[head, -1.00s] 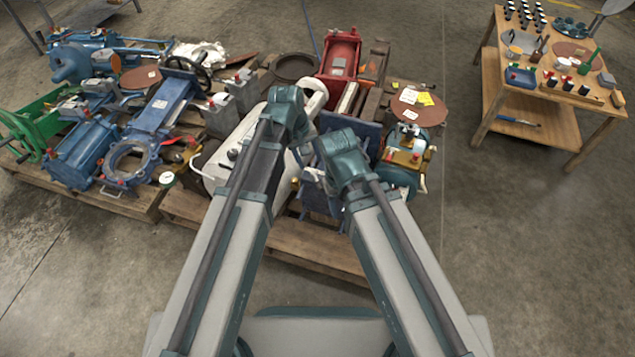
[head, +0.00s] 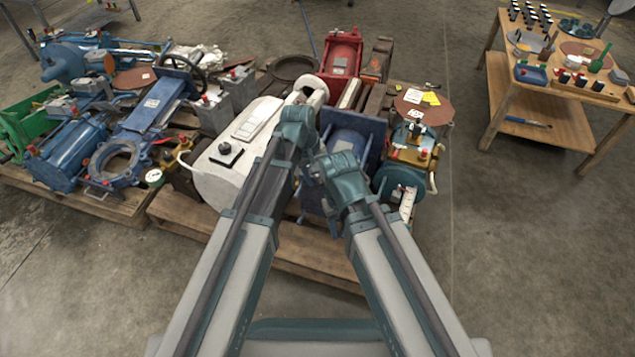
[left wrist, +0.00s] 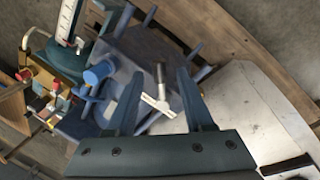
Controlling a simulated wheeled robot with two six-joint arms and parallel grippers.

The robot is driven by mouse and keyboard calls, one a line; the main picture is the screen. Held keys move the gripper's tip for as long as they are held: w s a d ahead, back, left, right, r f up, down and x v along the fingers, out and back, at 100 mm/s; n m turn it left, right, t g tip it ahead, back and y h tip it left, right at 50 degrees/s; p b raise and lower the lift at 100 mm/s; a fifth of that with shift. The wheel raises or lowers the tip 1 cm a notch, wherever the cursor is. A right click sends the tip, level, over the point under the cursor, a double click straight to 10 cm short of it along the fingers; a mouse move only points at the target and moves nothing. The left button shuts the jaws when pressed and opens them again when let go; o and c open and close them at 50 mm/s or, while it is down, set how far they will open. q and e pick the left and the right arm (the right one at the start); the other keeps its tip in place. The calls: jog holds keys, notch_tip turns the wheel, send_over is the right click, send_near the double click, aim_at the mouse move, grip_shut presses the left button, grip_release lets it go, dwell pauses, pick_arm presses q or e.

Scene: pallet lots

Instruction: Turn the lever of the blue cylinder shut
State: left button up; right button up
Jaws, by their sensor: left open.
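The blue cylinder (head: 350,142) lies between square blue end plates on the pallet, right of the white tank; my arms partly cover it in the head view. In the left wrist view its blue body (left wrist: 128,62) fills the upper middle. A slim grey lever with a pale crosspiece (left wrist: 161,85) shows there, beside a bright blue round knob (left wrist: 98,73). My left gripper (left wrist: 158,75) is open. Its two fingers frame the lever in that picture; I cannot tell whether they touch it. My right arm reaches towards the cylinder, but its gripper is hidden.
The white tank (head: 222,175) stands close on the left. A teal and brass unit with hoses (head: 402,180) stands close on the right, and a red cylinder (head: 342,55) behind. A wooden table (head: 500,95) is at the far right. The floor before the pallet (head: 310,262) is clear.

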pick_arm(q)
jog(key=shift+f, duration=0.1)
grip_shut()
dwell(1.4)
